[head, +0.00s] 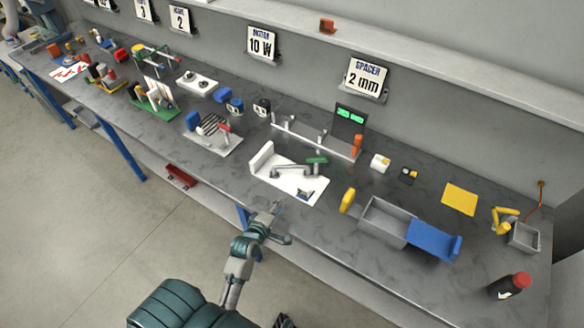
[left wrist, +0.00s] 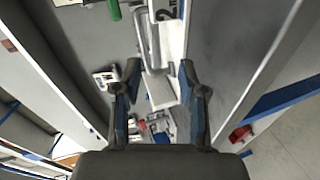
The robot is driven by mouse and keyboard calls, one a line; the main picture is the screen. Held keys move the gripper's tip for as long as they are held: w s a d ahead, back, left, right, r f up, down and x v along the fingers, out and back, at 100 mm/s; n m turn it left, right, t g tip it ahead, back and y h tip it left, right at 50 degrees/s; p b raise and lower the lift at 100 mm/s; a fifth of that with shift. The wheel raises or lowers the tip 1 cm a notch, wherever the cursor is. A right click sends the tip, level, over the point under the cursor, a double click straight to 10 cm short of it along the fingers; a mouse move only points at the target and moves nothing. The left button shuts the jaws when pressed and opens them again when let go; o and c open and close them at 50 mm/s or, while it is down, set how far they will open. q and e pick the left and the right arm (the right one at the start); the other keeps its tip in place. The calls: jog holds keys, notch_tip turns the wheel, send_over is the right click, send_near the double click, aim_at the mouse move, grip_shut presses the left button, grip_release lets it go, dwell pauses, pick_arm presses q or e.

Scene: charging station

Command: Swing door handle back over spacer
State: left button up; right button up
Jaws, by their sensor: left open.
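The door fixture is a white plate (head: 292,185) with a raised white block at its left end, lying near the bench's front edge. A grey door handle (head: 290,170) lies along it, its bar running left to right. A green piece (head: 317,160) is by the handle's right end. My left gripper (head: 281,221) is open and empty, in front of the plate. In the left wrist view its fingers (left wrist: 160,88) are spread, with the handle (left wrist: 152,45) beyond them.
A grey bin (head: 384,220) with a blue lid (head: 433,240) stands right of the plate. A bracket fixture (head: 213,135) is to the left, and a rail with a dark display (head: 348,122) is behind. A "SPACER 2 mm" sign (head: 367,77) hangs behind.

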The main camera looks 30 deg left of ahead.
aim_at(292, 168)
pick_arm(q)
jog(key=a+n, duration=0.1)
jog(key=w+a+r+n+t+y, duration=0.1)
jog(key=shift+w+a+r+n, duration=0.2)
jog(key=shift+a+n, duration=0.05)
jog(key=shift+n, duration=0.15)
jog(key=shift+w+a, duration=0.1)
jog(key=shift+w, duration=0.25)
jog(key=b+x, duration=0.1)
jog(key=x, duration=1.4)
jog(key=shift+w+b, duration=0.15)
jog(key=shift+b, duration=0.15)
jog(key=shift+w+a+f, duration=0.1)
jog(key=shift+w+a, duration=0.05)
jog(key=shift+w, duration=0.5)
pick_arm(e)
jog(key=shift+w+a+r, duration=0.15)
jog(key=shift+w, duration=0.65)
jog(key=shift+w+a+r, duration=0.2)
jog(key=shift+w, duration=0.6)
jog(key=shift+w+a+r, duration=0.15)
jog(key=shift+w, duration=0.65)
pick_arm(q)
grip_shut()
